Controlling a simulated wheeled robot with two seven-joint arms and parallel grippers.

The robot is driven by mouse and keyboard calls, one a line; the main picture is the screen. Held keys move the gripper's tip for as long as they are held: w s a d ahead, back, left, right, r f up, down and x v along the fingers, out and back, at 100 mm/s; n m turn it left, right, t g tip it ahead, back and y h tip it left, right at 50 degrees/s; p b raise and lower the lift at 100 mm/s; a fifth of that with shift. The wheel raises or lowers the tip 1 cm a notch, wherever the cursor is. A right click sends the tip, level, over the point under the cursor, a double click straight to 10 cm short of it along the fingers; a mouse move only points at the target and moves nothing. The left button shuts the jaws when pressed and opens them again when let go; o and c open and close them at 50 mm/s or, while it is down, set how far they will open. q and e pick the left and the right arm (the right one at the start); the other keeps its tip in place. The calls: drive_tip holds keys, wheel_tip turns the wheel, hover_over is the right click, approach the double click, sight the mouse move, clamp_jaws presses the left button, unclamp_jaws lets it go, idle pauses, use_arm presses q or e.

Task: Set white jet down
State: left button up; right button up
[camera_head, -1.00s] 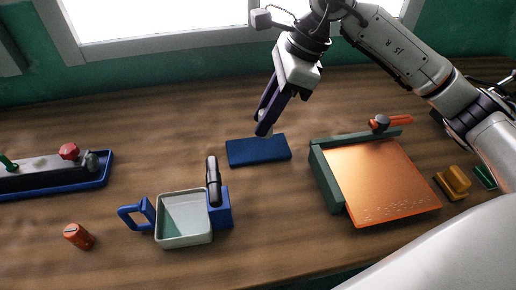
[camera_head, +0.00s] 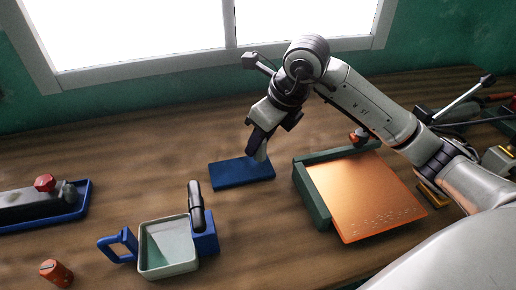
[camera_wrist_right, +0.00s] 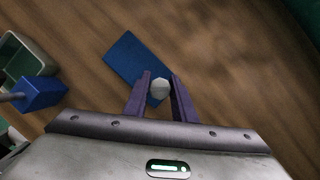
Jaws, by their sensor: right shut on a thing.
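My right gripper (camera_head: 259,150) is above the right part of a flat blue pad (camera_head: 238,175) on the wooden table. In the right wrist view the gripper (camera_wrist_right: 160,88) is shut on the white jet (camera_wrist_right: 160,88), a small pale rounded piece between its fingertips. The jet also shows as a pale piece below the fingers (camera_head: 262,155) in the head view. The blue pad (camera_wrist_right: 130,57) lies behind and below it in the wrist view. I cannot tell whether the jet touches the pad. My left gripper is not in view.
A pale square tub (camera_head: 168,268) with blue handle and blue block (camera_head: 205,240) stands front left of the pad. An orange plate (camera_head: 365,198) with a green edge bar (camera_head: 311,195) lies right. An orange cylinder (camera_head: 56,272) and a blue tray (camera_head: 85,200) are at left.

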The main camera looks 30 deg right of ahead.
drive_tip(key=shift+f, duration=1.2)
drive_tip(key=shift+f, duration=0.15)
drive_tip(key=o, duration=1)
drive_tip(key=shift+r, duration=0.4)
drive_tip(key=v, duration=1.1)
drive_tip(key=shift+s+d+r, duration=0.1)
drive_tip(key=shift+s+r, duration=0.1)
